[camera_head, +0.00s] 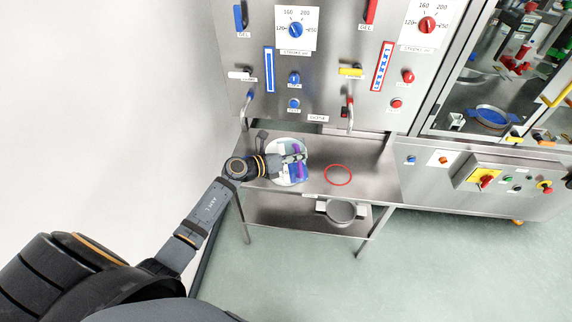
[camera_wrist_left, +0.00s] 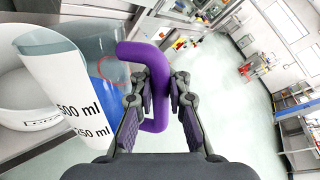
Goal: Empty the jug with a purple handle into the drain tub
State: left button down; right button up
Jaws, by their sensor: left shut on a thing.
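The clear jug (camera_wrist_left: 98,45) has a purple handle (camera_wrist_left: 158,80), a white scale strip marked 500 ml and 250 ml, and blue liquid (camera_wrist_left: 108,70) inside. My left gripper (camera_head: 294,158) is shut on the purple handle; its two fingers also show around the handle in the left wrist view (camera_wrist_left: 162,92). A round white tub (camera_head: 281,180) stands on the steel shelf, with the jug in front of part of it in the head view. The tub also shows at the left of the left wrist view (camera_wrist_left: 18,105). I cannot tell the jug's exact tilt.
A red ring (camera_head: 338,175) marks the steel shelf to the right of the tub. A grey round pan (camera_head: 341,212) sits on the lower shelf. Two spouts, left (camera_head: 247,108) and right (camera_head: 350,115), hang from the panel above. The floor in front is clear.

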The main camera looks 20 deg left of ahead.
pick_arm(q)
jog(key=shift+w+a+p, duration=0.1)
jog(key=shift+w+p, duration=0.05)
jog(key=shift+p, duration=0.15)
jog(key=shift+n, duration=0.3)
jog(key=shift+f, duration=0.1)
jog(key=shift+w+a+p, duration=0.1)
jog(key=shift+w+p, duration=0.05)
jog(key=shift+p, duration=0.2)
jog(key=shift+n, duration=0.3)
